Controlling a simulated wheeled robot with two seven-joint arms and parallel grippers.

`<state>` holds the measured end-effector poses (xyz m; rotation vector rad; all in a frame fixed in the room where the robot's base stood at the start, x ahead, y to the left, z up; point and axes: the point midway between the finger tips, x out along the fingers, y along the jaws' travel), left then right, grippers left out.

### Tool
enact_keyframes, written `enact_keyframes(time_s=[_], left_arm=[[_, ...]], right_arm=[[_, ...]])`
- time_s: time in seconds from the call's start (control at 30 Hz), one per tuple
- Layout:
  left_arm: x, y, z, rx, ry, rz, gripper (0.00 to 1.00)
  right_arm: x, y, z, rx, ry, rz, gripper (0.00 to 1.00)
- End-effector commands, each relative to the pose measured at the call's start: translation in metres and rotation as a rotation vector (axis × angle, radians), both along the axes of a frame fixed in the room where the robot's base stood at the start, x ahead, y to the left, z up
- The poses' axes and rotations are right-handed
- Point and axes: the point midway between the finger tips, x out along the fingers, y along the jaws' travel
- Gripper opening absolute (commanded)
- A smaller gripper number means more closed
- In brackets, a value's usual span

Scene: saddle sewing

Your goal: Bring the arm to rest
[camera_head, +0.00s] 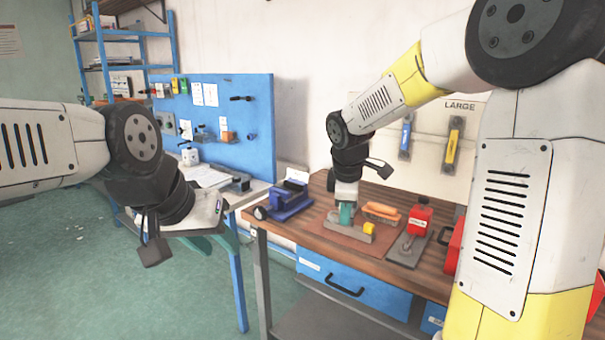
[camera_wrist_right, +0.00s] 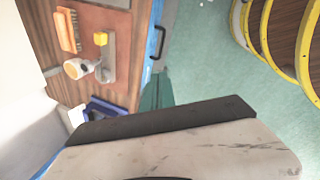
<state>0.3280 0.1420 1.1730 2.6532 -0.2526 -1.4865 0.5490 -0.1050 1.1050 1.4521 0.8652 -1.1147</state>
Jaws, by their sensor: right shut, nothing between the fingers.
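My right arm comes in from the right and reaches over the wooden bench in the head view. Its gripper (camera_head: 346,213) points down over the brown leather mat, with teal fingers close to a grey block-like tool (camera_head: 346,230). The fingers are shut with nothing between them. In the right wrist view the teal fingers (camera_wrist_right: 157,92) show past the dark gripper edge, in front of the bench side. My left arm comes in from the left. Its gripper (camera_head: 212,240) hangs over the floor, away from the bench, and its fingers are partly hidden by its own body.
The bench (camera_head: 320,198) holds a blue clamp-like device (camera_head: 289,200), a brush (camera_head: 381,211), a yellow cube (camera_head: 369,228) and a red-topped tool (camera_head: 418,217). A blue pegboard (camera_head: 240,130) and a second table (camera_head: 222,184) stand behind.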

Motion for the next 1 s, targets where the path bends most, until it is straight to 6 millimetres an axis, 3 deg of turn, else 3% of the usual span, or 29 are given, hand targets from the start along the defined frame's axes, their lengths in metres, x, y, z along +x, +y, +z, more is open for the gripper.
enact_keyframes(time_s=[0.03, 0.2, 0.4, 0.5, 0.7, 1.0], left_arm=[[0.0, 0.0, 0.0, 0.0, 0.0, 0.0, 0.36], [0.0, 0.0, 0.0, 0.0, 0.0, 0.0, 0.36], [0.0, 0.0, 0.0, 0.0, 0.0, 0.0, 0.36], [0.0, 0.0, 0.0, 0.0, 0.0, 0.0, 0.36], [0.0, 0.0, 0.0, 0.0, 0.0, 0.0, 0.36], [0.0, 0.0, 0.0, 0.0, 0.0, 0.0, 0.36]], right_arm=[[-0.02, -0.009, 0.017, 0.047, -0.027, -0.099, 0.0], [-0.086, -0.028, 0.052, 0.238, -0.085, -0.458, 0.0], [-0.161, -0.039, 0.069, 0.498, -0.122, -0.847, 0.0], [-0.189, -0.04, 0.07, 0.612, -0.122, -0.997, 0.0], [-0.217, -0.038, 0.068, 0.745, -0.111, -1.162, 0.0], [-0.22, -0.038, 0.067, 0.759, -0.107, -1.18, 0.0]])
